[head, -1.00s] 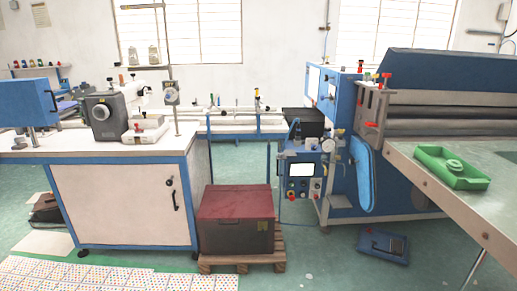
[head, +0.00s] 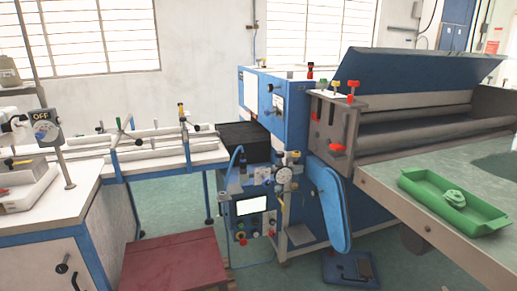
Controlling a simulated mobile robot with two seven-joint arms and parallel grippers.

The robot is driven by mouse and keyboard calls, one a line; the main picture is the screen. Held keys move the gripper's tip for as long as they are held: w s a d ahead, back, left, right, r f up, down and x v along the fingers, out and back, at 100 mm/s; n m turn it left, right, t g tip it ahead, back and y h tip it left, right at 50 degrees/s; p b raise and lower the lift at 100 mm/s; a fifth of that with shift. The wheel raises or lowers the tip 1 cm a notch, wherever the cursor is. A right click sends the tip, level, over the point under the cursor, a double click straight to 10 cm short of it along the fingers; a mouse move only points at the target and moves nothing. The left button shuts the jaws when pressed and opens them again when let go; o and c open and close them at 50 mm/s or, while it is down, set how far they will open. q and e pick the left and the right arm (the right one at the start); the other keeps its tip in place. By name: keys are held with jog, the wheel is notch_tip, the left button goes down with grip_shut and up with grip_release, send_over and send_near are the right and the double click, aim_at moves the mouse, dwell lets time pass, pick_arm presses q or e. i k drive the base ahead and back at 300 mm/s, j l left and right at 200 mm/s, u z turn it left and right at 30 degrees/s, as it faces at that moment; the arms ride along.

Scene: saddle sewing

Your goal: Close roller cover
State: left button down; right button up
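The roller machine stands at the right of the head view. Its blue roller cover (head: 420,72) is a long panel tilted up and back along the top, so it stands open. The grey rollers (head: 430,128) show below it. A grey end bracket (head: 331,122) with red and yellow knobs stands at the rollers' left end. Neither of my grippers is in view.
A green tray (head: 452,203) lies on the machine's flat table (head: 385,186). A control panel (head: 254,211) with a screen stands left of the machine. A dark red-topped box (head: 175,268) and a blue floor pedal (head: 348,268) are low in front. A white workbench (head: 45,212) is at the left.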

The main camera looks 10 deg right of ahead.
aim_at(379, 70)
jog(key=i+l+u, duration=0.1)
jog(key=i+u, duration=0.15)
jog(key=i, duration=0.25)
jog(key=i+l+u, duration=0.2)
jog(key=i, duration=0.25)
jog(key=u, duration=6.95)
